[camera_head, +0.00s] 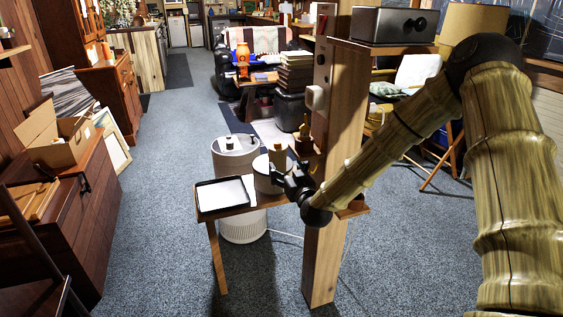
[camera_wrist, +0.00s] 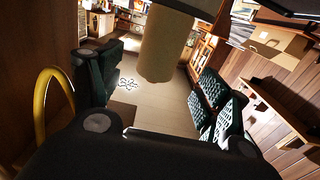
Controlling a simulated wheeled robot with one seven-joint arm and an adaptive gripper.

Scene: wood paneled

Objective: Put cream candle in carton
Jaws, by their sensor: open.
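The cream candle (camera_head: 279,157) is a pale upright cylinder on the small wooden shelf by the post. In the wrist view the candle (camera_wrist: 163,45) comes down from the top edge, between and beyond the fingertips, with its upper end cut off.
A black-rimmed tray (camera_head: 225,194) lies on the shelf's left end. A white round appliance (camera_head: 237,165) stands behind it. The wooden post (camera_head: 325,245) rises close to my gripper. A yellow curved thing (camera_wrist: 52,90) is near the left finger. Open carpet separates shelf and chest (camera_head: 75,215).

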